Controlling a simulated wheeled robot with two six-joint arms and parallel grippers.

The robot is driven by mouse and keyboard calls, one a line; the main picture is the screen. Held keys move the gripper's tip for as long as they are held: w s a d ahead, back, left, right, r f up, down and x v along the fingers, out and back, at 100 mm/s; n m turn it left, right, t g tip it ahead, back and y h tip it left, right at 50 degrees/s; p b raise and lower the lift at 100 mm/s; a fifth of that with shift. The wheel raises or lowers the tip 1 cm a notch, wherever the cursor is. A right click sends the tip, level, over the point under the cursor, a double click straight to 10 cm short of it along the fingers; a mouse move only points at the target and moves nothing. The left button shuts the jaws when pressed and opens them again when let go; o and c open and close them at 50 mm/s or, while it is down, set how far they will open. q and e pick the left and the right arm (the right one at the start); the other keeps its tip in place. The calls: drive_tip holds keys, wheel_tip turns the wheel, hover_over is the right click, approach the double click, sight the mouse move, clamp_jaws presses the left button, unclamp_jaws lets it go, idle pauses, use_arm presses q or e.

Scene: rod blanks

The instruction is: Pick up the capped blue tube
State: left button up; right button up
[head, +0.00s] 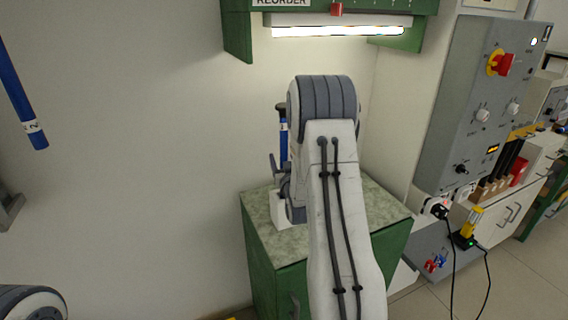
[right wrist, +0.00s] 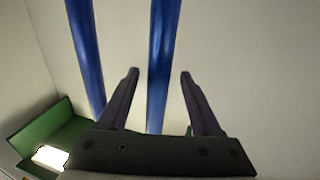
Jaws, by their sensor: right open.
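A blue tube (head: 283,142) with a dark top end stands upright above the green cabinet, partly hidden behind my right arm. My right gripper (head: 276,166) is beside its lower part, mostly hidden by its own wrist. In the right wrist view the gripper (right wrist: 159,72) is open, with a blue tube (right wrist: 160,50) showing between its two fingers and a gap on each side. A second blue tube (right wrist: 86,55) is to the left, outside the fingers. No cap shows in the wrist view. My left gripper is not clearly in view.
A white block (head: 279,208) stands on the mottled top of the green cabinet (head: 262,236). A tilted blue rod (head: 22,95) with a white label is at upper left. A lit green shelf (head: 238,32) hangs above. A grey control panel (head: 470,110) is at right.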

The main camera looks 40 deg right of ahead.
drive_tip(key=shift+p+x, duration=0.45)
drive_tip(key=shift+x, duration=1.1)
use_arm(q)
drive_tip(key=shift+r, duration=0.8)
use_arm(e)
drive_tip(key=shift+d, duration=0.15)
drive_tip(key=shift+c, duration=0.3)
drive_tip(key=shift+s, duration=0.1)
clamp_jaws()
use_arm(q)
drive_tip(key=shift+f, duration=0.15)
